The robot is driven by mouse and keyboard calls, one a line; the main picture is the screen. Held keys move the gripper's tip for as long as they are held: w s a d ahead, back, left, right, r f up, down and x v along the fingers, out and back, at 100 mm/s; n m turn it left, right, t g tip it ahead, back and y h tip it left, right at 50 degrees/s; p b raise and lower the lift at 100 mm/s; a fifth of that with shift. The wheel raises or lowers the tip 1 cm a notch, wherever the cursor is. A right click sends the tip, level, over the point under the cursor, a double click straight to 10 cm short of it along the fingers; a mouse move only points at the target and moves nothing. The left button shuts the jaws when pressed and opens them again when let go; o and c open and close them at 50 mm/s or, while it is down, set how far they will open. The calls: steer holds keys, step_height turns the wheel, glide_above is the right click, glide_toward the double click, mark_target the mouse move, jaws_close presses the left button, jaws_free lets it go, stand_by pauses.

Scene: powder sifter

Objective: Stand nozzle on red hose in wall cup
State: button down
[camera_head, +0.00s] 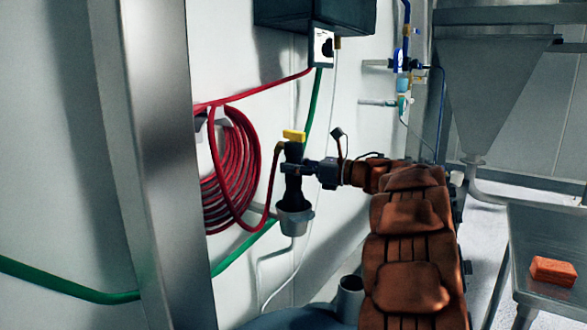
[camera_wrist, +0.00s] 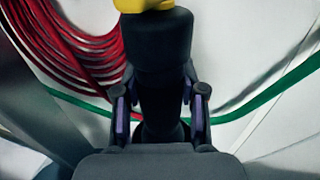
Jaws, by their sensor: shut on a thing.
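The nozzle (camera_head: 294,165) is black with a yellow top piece and stands upright in the head view. Its lower end is at the mouth of the grey wall cup (camera_head: 294,218); its tip is hidden by the rim. My gripper (camera_head: 291,169) is shut on the nozzle's body from the right. The wrist view also shows the nozzle (camera_wrist: 160,70) between the two fingers of my gripper (camera_wrist: 160,110). The cup cannot be made out there. The red hose (camera_head: 235,170) hangs coiled on the wall to the left, and a length runs up to the nozzle's top.
A steel post (camera_head: 150,150) stands at the left front. A green hose (camera_head: 80,287) runs low along the wall behind the cup. A dark box (camera_head: 315,15) is above. A steel table (camera_head: 550,225) with an orange block (camera_head: 553,271) is at the right.

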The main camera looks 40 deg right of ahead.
mark_target(301, 182)
steer(key=shift+f+b, duration=1.45)
steer(key=shift+b, duration=0.2)
steer(key=shift+f+b, duration=0.65)
steer(key=shift+b, duration=0.3)
steer(key=c, duration=0.6)
jaws_free()
steer(key=shift+s+d, duration=0.1)
steer(key=v, duration=1.1)
steer(key=shift+s+d, duration=0.15)
steer(key=shift+s, duration=0.2)
